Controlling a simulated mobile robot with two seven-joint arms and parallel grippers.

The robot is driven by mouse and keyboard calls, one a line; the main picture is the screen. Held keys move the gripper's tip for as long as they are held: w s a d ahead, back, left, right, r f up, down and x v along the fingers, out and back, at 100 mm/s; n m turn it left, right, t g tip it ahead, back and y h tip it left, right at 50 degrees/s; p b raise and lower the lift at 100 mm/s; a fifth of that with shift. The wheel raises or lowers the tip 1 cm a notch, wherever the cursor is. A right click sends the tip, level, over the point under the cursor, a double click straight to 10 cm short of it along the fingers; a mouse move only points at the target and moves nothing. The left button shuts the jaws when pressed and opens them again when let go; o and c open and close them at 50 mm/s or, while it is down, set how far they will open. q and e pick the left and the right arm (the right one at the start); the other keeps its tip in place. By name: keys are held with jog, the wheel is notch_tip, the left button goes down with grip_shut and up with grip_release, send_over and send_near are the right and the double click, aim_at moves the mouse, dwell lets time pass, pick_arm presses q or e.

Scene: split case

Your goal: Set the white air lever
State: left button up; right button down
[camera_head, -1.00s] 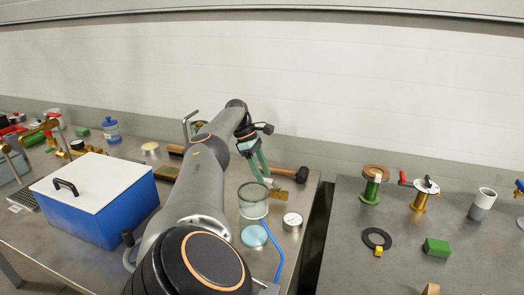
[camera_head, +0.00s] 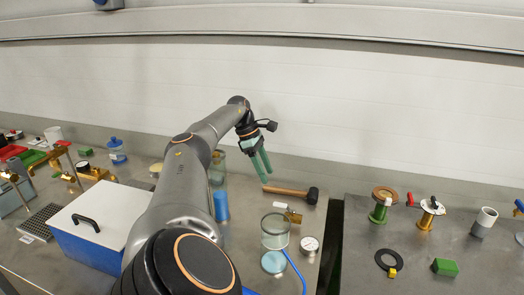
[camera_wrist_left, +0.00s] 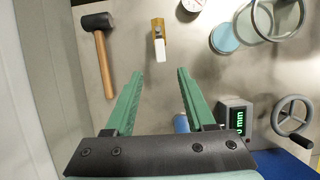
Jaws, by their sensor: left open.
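The white air lever (camera_head: 280,205) is a small white handle on a brass valve body (camera_head: 293,216), at the back of the jar on the left bench. In the left wrist view the white lever (camera_wrist_left: 160,50) points from the brass body (camera_wrist_left: 158,27) toward my gripper. My left gripper (camera_head: 267,175) has green fingers, open and empty, up and behind the valve, apart from it. In the left wrist view the gap between the fingertips (camera_wrist_left: 160,75) lines up with the lever, which lies beyond them. My right gripper is not in view.
A mallet (camera_head: 290,193) lies behind the valve. A glass jar (camera_head: 275,232), a gauge (camera_head: 309,244) and a blue disc (camera_head: 273,262) stand in front. A blue case with white lid (camera_head: 95,215) is left. A gap separates the benches.

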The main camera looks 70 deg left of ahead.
pick_arm(q)
jog(key=shift+v, duration=0.85)
